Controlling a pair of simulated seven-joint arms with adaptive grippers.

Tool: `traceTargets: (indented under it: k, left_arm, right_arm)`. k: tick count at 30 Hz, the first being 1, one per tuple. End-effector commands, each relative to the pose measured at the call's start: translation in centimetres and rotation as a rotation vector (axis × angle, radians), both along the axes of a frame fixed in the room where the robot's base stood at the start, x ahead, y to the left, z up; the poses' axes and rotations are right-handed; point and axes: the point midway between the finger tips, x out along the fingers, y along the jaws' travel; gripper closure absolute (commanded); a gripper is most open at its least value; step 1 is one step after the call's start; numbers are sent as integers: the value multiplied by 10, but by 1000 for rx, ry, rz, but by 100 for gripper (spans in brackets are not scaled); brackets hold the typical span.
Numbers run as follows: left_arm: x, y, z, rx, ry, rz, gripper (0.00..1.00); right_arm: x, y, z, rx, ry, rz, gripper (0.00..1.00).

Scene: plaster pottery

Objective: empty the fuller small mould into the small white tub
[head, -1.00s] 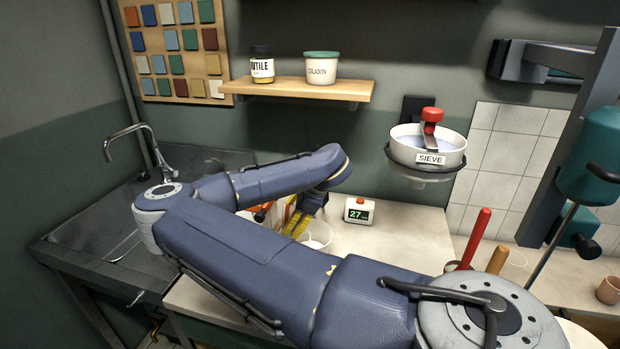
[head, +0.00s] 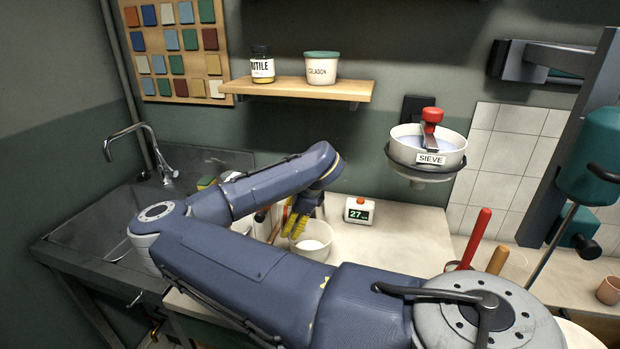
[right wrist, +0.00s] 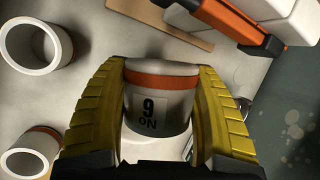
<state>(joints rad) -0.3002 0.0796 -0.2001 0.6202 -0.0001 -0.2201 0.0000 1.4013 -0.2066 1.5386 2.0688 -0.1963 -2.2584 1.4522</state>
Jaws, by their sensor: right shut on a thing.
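My right gripper (head: 292,224) has yellow ribbed fingers. The tub has pale contents. The held mould is not clear in the head view. My left gripper is not in view.
Two hollow white cylinders with orange bands stand nearby, one at upper left (right wrist: 38,62) and one at lower left (right wrist: 30,152). An orange-handled tool (right wrist: 235,25) lies close by. A timer (head: 359,211) stands right of the tub.

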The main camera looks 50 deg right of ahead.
Motion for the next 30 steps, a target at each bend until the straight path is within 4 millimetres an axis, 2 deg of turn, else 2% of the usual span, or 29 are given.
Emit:
traceTargets:
  k: [14,25,30]
  left_arm:
    - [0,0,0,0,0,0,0]
    - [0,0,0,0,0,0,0]
    - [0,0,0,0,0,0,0]
  right_arm:
    - [2,1,6,-57,73,4,81]
    - [18,14,3,-173,227,4,81]
    - [18,14,8,-232,303,1,81]
